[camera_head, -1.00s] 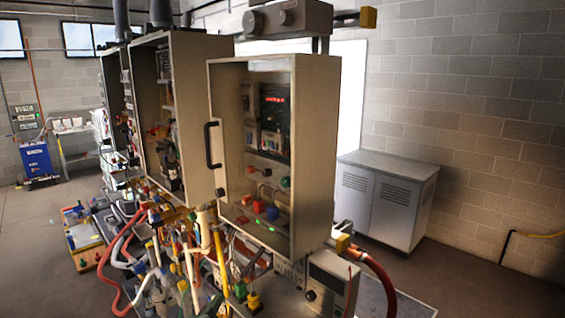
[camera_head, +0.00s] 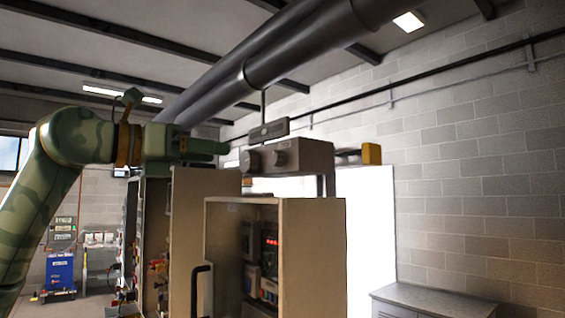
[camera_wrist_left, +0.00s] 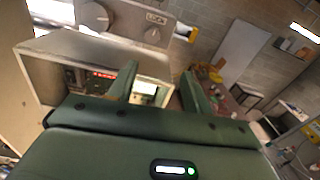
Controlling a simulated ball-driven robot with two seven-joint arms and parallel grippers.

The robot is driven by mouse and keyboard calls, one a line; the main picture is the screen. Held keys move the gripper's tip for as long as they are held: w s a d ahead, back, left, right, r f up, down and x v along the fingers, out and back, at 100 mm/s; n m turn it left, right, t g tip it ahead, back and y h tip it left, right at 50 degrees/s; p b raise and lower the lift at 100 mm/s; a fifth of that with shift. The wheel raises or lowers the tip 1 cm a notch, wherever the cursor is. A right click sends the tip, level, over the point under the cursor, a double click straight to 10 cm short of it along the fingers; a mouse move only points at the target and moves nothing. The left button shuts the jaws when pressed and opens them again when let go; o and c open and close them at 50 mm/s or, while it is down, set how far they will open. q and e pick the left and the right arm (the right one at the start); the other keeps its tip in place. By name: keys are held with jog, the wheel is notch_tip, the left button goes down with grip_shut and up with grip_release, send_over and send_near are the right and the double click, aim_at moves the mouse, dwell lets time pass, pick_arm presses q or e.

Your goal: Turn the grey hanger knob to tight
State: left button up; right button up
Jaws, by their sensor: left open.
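A grey box (camera_head: 312,157) sits above the near heater cabinet, under the large dark pipe. Two round grey knobs show on its front: a larger left knob (camera_head: 250,160) and a smaller right knob (camera_head: 278,158). I cannot tell for sure which is the hanger knob, or read its setting. In the left wrist view the larger knob (camera_wrist_left: 94,16) and smaller knob (camera_wrist_left: 152,35) are beyond the fingers. My left gripper (camera_head: 222,147) is just left of the box, at about its height in the picture. It is open and empty in the wrist view (camera_wrist_left: 158,78).
The open-fronted near cabinet (camera_head: 325,250) stands below the box, with a black handle and red display. A dark rod (camera_head: 263,103) and plate hang from the pipe (camera_head: 290,60) above. A yellow block (camera_head: 371,154) sticks out right. A low grey cabinet (camera_head: 430,300) stands right.

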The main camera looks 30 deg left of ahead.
pick_arm(q)
jog(key=a, duration=0.1)
jog(key=p, duration=0.4)
send_near(273, 157)
jog(key=shift+n+y, duration=0.3)
jog(key=shift+y, duration=0.1)
jog(key=x, duration=0.8)
jog(key=shift+w+d+r, duration=0.1)
jog(key=shift+d+r, duration=0.1)
jog(key=shift+d, duration=0.15)
jog(key=shift+w+d+f, duration=0.1)
jog(key=shift+w+d, duration=0.05)
jog(key=shift+w, duration=0.35)
jog(key=c, duration=1)
